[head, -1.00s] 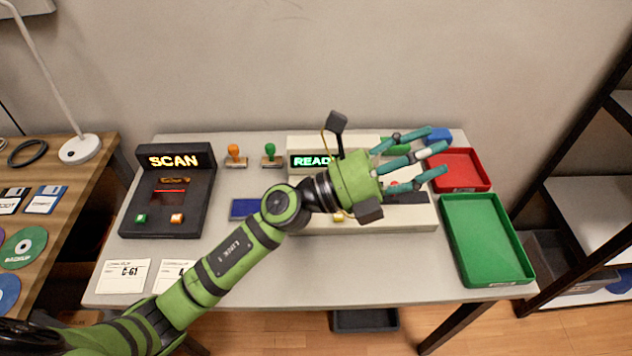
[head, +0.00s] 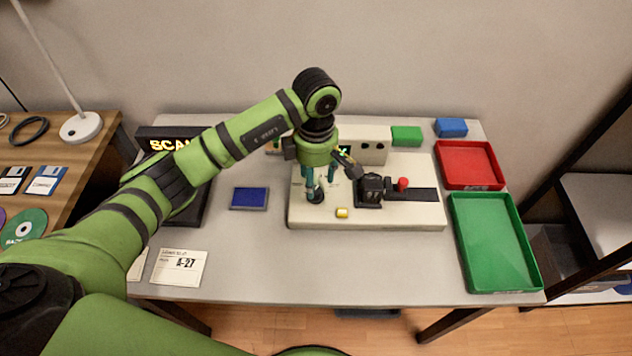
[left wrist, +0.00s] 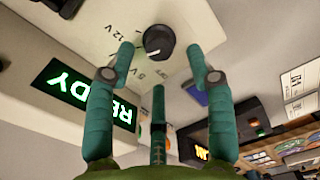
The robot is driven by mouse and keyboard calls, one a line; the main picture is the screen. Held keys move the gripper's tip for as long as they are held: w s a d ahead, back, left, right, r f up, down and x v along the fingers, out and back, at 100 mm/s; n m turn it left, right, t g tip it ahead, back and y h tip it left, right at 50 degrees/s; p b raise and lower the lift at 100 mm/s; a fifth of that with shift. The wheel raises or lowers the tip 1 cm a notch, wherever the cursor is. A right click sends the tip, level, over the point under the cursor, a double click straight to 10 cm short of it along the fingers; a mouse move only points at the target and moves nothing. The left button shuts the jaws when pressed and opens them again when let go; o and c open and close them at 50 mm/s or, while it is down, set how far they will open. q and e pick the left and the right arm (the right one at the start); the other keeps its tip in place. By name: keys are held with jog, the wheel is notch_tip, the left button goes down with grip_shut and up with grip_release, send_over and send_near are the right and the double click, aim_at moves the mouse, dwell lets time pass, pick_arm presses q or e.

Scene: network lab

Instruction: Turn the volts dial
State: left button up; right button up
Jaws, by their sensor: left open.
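The volts dial (left wrist: 159,40) is a round black knob with a white pointer mark, on the cream panel. Labels 12 V, 5 V and OFF are printed around it. The pointer mark is on the label side; I cannot tell its exact setting. In the head view the dial (head: 315,197) is at the left of the cream station (head: 375,218), partly hidden by fingers. My left gripper (head: 319,184) points down over it. In the left wrist view its teal fingers (left wrist: 160,60) are spread around the dial, open, with gaps visible. My right gripper is not in view.
A black fixture (head: 371,187) and red knob (head: 403,183) stand right of the dial, a small yellow button (head: 342,213) in front. The READY display (left wrist: 90,93) is lit behind. A blue pad (head: 249,198) lies left; red (head: 470,184) and green trays (head: 495,285) lie right.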

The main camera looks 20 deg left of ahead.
aim_at(315, 190)
pick_arm(q)
jog(key=shift+f+p, duration=0.3)
jog(key=shift+f, duration=1.55)
grip_shut()
jog(key=n+b, duration=0.1)
jog(key=n, duration=0.3)
jog(key=n+b, duration=0.1)
jog(key=n, duration=0.4)
